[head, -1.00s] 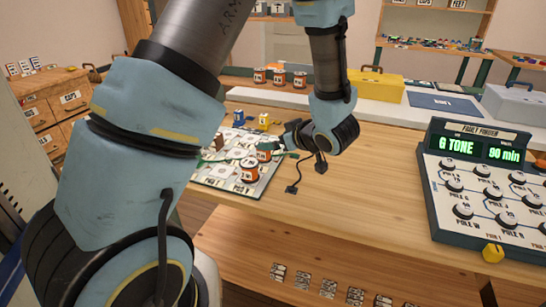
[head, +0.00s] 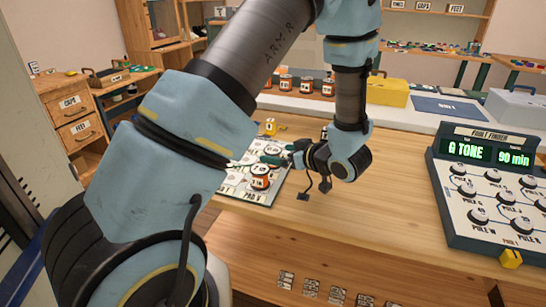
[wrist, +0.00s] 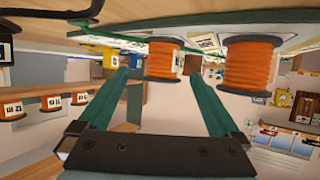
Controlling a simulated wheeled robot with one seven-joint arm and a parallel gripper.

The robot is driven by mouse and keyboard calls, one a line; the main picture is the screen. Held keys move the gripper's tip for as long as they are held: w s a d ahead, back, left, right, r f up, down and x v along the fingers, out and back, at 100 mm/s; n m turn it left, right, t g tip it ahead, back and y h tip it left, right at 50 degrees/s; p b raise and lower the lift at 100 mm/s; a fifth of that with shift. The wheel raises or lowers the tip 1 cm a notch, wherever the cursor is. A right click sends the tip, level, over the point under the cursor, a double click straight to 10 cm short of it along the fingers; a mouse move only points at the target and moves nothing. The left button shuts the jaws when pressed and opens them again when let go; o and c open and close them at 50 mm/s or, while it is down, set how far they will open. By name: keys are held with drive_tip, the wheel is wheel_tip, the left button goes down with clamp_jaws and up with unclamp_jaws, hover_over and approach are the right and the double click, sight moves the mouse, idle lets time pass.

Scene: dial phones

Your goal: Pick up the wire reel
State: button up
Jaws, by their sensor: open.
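The wrist view, which looks upside down, shows two orange reels near my gripper. One reel (wrist: 165,58) appears between the two green fingertips, beyond or level with them. A larger-looking reel (wrist: 250,62) lies outside the fingers to the right. My gripper (head: 270,157) is open and empty, low over the board, with a gap on both sides of the reel between its fingers. In the head view my gripper and wrist hide part of the board, and the second reel is not clear.
A yellow item (head: 270,126) stands at the board's back. Several more orange reels (head: 307,85) line the back ledge, beside a yellow toolbox (head: 388,91). The fault finder console (head: 490,185) stands at the right. The bench (head: 390,200) between board and console is bare.

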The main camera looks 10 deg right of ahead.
sight(267, 150)
drive_tip(key=x, duration=0.1)
drive_tip(key=p+x, duration=0.1)
drive_tip(key=x, duration=0.2)
drive_tip(key=shift+w+a+r, duration=0.15)
drive_tip(key=shift+w+a, duration=0.15)
drive_tip(key=shift+a, duration=0.1)
drive_tip(key=shift+w+a+f+p, duration=0.2)
drive_tip(key=shift+w+f+p, duration=0.1)
drive_tip(key=shift+w, duration=0.1)
drive_tip(key=c, duration=1.5)
drive_tip(key=shift+r, duration=0.1)
drive_tip(key=shift+c, duration=0.2)
